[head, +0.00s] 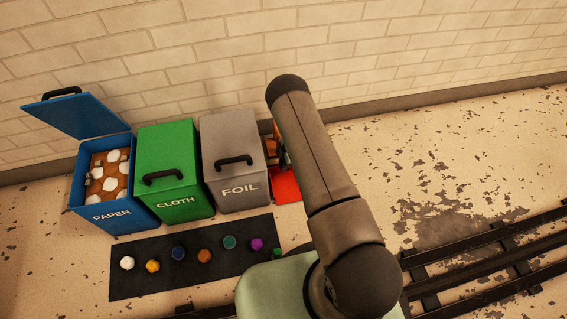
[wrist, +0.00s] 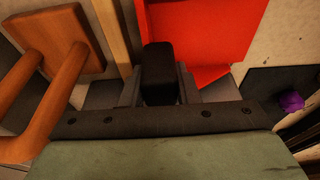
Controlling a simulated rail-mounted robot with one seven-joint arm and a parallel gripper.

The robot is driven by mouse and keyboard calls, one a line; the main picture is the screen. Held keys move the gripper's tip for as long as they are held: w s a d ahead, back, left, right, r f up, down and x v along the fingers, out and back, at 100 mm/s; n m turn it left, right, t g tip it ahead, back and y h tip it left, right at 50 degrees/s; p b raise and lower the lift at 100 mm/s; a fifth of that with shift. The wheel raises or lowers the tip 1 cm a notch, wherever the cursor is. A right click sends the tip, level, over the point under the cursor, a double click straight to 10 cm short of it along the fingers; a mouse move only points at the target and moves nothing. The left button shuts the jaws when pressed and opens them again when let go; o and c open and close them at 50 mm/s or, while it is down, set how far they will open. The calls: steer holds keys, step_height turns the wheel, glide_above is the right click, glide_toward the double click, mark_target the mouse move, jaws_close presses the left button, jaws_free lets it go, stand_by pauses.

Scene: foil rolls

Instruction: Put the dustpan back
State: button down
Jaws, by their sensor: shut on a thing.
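The red dustpan (head: 286,186) shows just right of the grey FOIL bin in the head view, partly hidden by my arm. In the wrist view its red pan (wrist: 200,35) fills the top middle. A black block-shaped handle (wrist: 160,72) stands between my fingers, next to the red pan. My gripper (wrist: 159,88) is shut on this handle, with one finger on each side. In the head view my arm hides most of the gripper. I cannot tell whether the pan touches the floor.
A brown wooden piece with two bars (wrist: 62,50) and a pale wooden post (wrist: 112,35) are close left of my gripper. The FOIL bin (head: 231,160) and green CLOTH bin (head: 172,170) are closed; the blue PAPER bin (head: 112,217) is open. A black mat (head: 190,275) holds several coloured lumps.

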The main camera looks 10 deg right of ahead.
steer(key=shift+f, duration=0.35)
steer(key=c, duration=1)
jaws_free()
